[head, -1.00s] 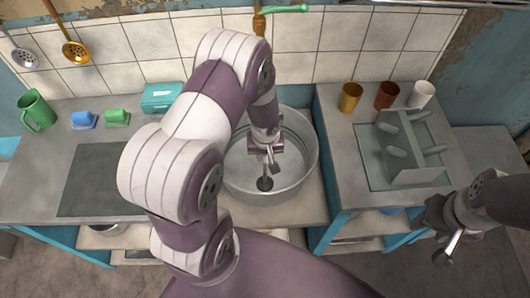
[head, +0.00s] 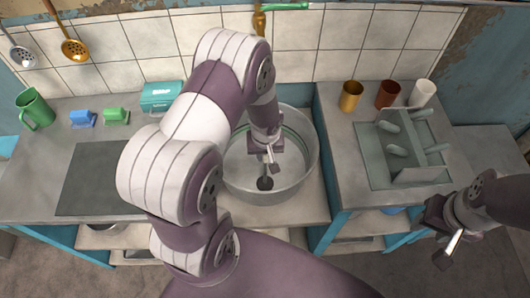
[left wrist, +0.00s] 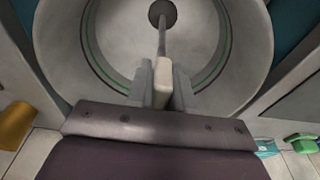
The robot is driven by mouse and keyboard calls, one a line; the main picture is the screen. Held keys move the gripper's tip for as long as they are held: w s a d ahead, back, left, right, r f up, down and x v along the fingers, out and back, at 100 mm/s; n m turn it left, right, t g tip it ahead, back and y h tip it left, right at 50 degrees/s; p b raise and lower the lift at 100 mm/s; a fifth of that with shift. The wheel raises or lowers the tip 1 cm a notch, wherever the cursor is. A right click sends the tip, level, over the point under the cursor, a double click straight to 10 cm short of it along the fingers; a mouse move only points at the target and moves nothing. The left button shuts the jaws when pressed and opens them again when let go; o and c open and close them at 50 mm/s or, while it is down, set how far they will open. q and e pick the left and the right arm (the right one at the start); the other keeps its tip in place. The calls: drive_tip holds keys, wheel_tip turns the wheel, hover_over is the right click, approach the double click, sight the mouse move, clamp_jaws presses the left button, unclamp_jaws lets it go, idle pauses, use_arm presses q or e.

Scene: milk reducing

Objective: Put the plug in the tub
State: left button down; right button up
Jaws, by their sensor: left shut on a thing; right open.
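The tub (head: 303,175) is a large round metal basin in the middle of the counter, with a green line around its inner wall. My left gripper (head: 269,152) is inside the tub's outline, pointing down. It also shows in the left wrist view (left wrist: 162,92), shut on the pale handle of the plug. The plug (head: 265,183) has a dark round end at the bottom of a thin stem; this end also shows in the left wrist view (left wrist: 162,13). I cannot tell whether it touches the tub floor. My right gripper (head: 447,248) is open and empty at the lower right.
A grey dish rack (head: 415,172) stands on the right counter, with gold, brown and white cups behind it. A green mug (head: 36,109), blue and green small items and a teal box (head: 162,96) are on the left counter. Utensils hang on the tiled wall.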

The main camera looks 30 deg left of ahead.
use_arm(q)
drive_tip(key=shift+f+b, duration=0.35)
drive_tip(key=shift+b, duration=0.25)
idle(0.7)
idle(0.3)
drive_tip(key=shift+c, duration=1.4)
unclamp_jaws()
drive_tip(key=shift+r, duration=0.1)
wheel_tip(320, 180, up, 8)
drive_tip(key=p, duration=0.6)
drive_tip(key=shift+f, duration=0.25)
